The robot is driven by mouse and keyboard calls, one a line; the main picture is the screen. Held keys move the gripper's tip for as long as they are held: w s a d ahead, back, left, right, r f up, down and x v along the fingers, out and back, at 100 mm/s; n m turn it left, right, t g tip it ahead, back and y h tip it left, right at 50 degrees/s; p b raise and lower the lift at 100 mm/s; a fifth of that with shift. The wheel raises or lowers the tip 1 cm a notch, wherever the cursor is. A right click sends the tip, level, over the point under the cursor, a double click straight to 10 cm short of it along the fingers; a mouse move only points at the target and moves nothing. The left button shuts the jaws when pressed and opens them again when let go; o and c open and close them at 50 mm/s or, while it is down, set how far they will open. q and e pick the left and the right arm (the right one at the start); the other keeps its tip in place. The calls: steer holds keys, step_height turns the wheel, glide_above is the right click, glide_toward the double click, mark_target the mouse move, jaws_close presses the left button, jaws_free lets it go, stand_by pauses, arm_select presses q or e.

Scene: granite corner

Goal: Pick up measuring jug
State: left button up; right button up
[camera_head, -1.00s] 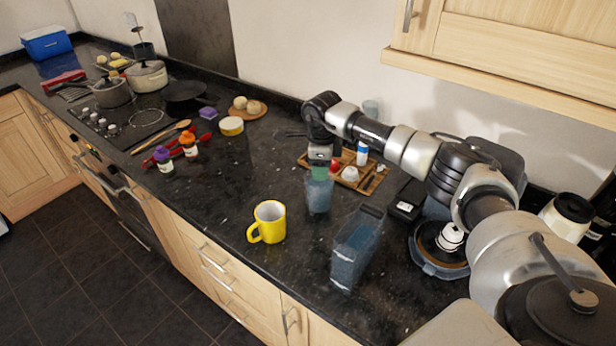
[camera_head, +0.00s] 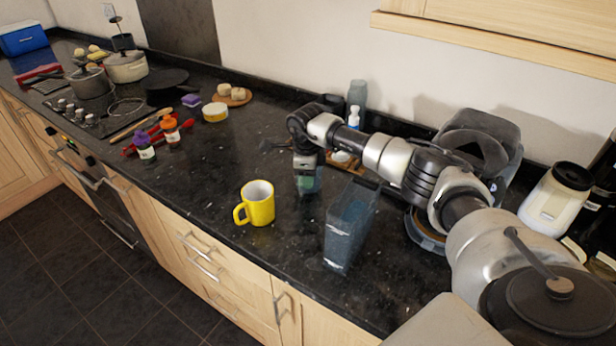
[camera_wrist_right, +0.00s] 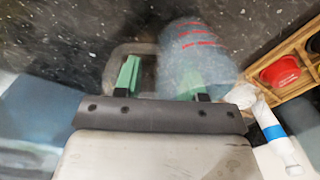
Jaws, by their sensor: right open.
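The measuring jug is a small translucent blue vessel with red markings in the right wrist view (camera_wrist_right: 198,50). Its clear handle loop is on the left of its body there. In the head view the jug (camera_head: 313,183) stands on the dark worktop, largely hidden behind my right gripper (camera_head: 306,182). In the right wrist view my right gripper (camera_wrist_right: 160,76) is open, with green fingers. One finger overlaps the handle loop and the other overlaps the jug's body; contact cannot be told. My left gripper is not in view.
A yellow mug (camera_head: 257,204) stands left of the jug. A tall blue translucent container (camera_head: 350,228) stands close on its right. A wooden tray (camera_wrist_right: 262,72) with a red cup (camera_wrist_right: 280,72) and a white bottle (camera_wrist_right: 275,135) is behind.

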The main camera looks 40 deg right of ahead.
steer(key=shift+r, duration=0.2)
jaws_close()
